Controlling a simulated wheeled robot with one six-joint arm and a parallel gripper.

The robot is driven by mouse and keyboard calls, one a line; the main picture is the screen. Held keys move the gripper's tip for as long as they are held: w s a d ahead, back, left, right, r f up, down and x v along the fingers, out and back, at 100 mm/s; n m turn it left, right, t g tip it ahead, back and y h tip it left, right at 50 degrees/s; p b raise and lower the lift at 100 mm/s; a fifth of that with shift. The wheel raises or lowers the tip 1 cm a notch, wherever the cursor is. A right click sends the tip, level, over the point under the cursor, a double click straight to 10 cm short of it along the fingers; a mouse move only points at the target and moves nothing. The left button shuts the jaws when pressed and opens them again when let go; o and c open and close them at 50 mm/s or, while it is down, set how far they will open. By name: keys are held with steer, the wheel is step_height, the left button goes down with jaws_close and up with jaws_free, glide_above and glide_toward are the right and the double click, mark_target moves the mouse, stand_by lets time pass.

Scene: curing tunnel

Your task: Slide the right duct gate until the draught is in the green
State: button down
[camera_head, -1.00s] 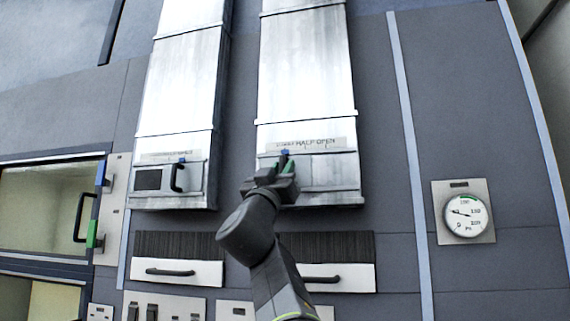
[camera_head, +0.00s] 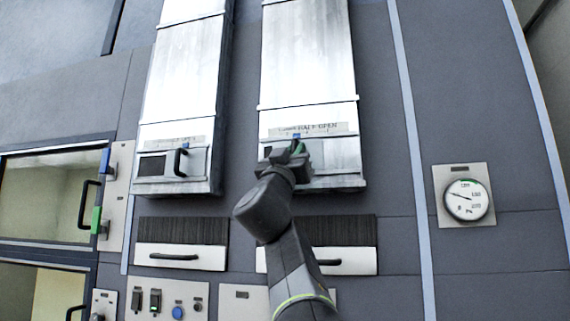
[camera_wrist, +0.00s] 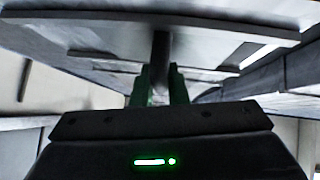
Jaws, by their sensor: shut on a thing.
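The right duct (camera_head: 308,60) is a tall pale metal box with a scale label (camera_head: 310,129) reading "HALF OPEN" in part. Its sliding gate (camera_head: 335,173) sits below the label. My gripper (camera_head: 296,149) is at the left-middle of this gate and hides its handle in the head view. In the wrist view, my green fingers (camera_wrist: 160,85) are shut on the upright handle bar (camera_wrist: 161,50). The round draught gauge (camera_head: 467,200) is at the right. Its needle points left and slightly up, short of the green band at the top.
The left duct (camera_head: 188,80) has its own gate with a dark opening and a black handle (camera_head: 180,162). Two drawers with black handles (camera_head: 174,257) are below the ducts. A switch panel (camera_head: 165,300) is at the bottom. A glass door (camera_head: 50,195) is at far left.

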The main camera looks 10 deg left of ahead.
mark_target(317, 141)
steer(key=d+b, duration=0.2)
steer(key=d, duration=0.1)
steer(key=shift+f+b, duration=0.3)
steer(key=shift+b, duration=0.1)
steer(key=shift+d+r+b, duration=0.2)
steer(key=shift+d+b, duration=0.1)
steer(key=shift+d, duration=0.3)
steer(key=c, duration=1.7)
jaws_free()
steer(key=b+v, duration=0.8)
steer(key=v, duration=0.5)
steer(key=shift+s+a+f+b, duration=0.15)
steer(key=shift+s+f+b, duration=0.05)
steer(key=shift+s+b, duration=0.15)
